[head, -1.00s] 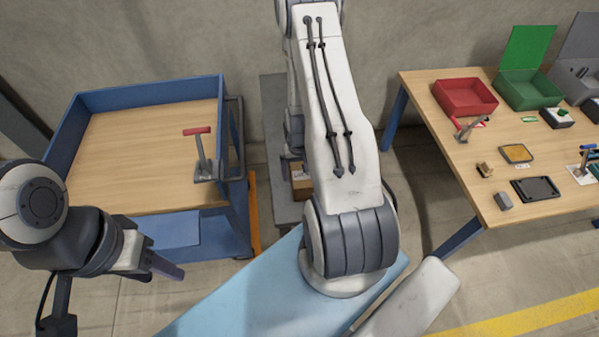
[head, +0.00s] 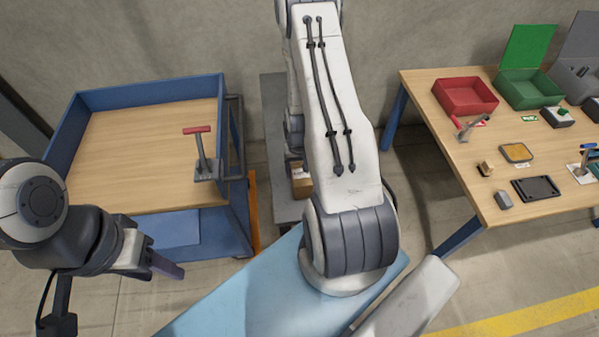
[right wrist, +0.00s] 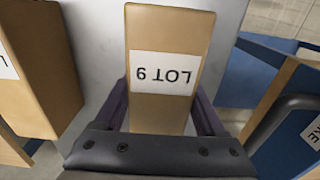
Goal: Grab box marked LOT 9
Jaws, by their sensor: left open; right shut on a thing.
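The cardboard box marked LOT 9 (right wrist: 170,32) shows in the right wrist view, its white label upside down in the picture. My right gripper (right wrist: 163,115) is shut on this box, with a dark finger along each side. In the head view the right gripper is hidden behind my own arm. A cardboard box (head: 301,182) shows partly beside that arm on a grey bench (head: 281,205); I cannot tell which box it is. My left gripper (head: 162,267) is open and empty, in front of the blue-sided cart.
Another cardboard box (right wrist: 42,62) with a partly cut-off label stands left of LOT 9, with a gap between. The blue cart (head: 150,90) has a red-handled lever clamp (head: 203,155). The wooden table (head: 440,130) at right holds a red bin (head: 465,97) and a green bin (head: 524,90).

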